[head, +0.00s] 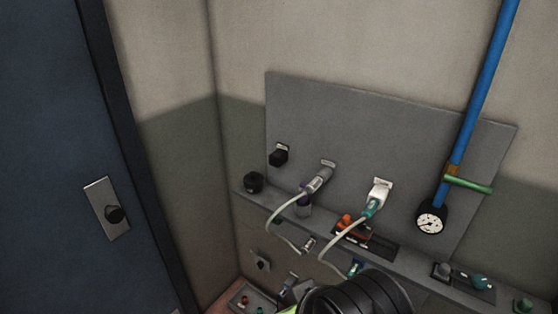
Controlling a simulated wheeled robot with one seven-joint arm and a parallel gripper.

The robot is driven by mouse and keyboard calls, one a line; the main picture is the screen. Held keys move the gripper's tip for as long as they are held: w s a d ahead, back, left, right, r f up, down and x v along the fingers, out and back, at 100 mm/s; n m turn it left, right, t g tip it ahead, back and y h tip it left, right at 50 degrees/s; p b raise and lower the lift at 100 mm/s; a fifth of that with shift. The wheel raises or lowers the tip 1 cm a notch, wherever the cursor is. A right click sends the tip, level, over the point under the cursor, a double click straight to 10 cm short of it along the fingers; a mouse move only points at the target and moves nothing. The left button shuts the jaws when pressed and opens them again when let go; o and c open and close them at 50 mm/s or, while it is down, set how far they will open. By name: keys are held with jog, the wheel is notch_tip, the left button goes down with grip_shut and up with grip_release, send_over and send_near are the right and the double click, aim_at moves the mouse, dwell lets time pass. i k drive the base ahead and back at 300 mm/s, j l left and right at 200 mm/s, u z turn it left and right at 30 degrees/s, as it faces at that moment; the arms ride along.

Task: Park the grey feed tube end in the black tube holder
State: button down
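A pale tube runs down from a grey connector (318,180) with a purple collar, seated at the grey wall panel. Its lower grey end (309,243) hangs below the ledge, apparently free. A black block (279,155) is fixed on the panel to the left of that connector. A round black cup (253,182) stands on the ledge's left end; I cannot tell which of these two is the tube holder. My gripper (288,292) is at the bottom edge, below the tube end and mostly hidden by my black arm link. Its fingers are not clear.
A second tube runs from a white and teal connector (378,195) to a teal end (355,268). An orange part (353,228) sits on the ledge (410,264). A blue pipe (478,90) with a gauge (431,220) and green handle (468,184) is at right. A tray (236,301) is below.

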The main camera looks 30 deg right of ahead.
aim_at(313, 186)
jog(key=i+j+z, duration=0.4)
jog(key=i+j, duration=0.2)
jog(key=i+j+z, duration=0.25)
jog(key=j, duration=0.15)
jog(key=i+j+z, duration=0.2)
jog(key=j, duration=0.2)
jog(key=i+j+z, duration=0.2)
jog(key=j, duration=0.25)
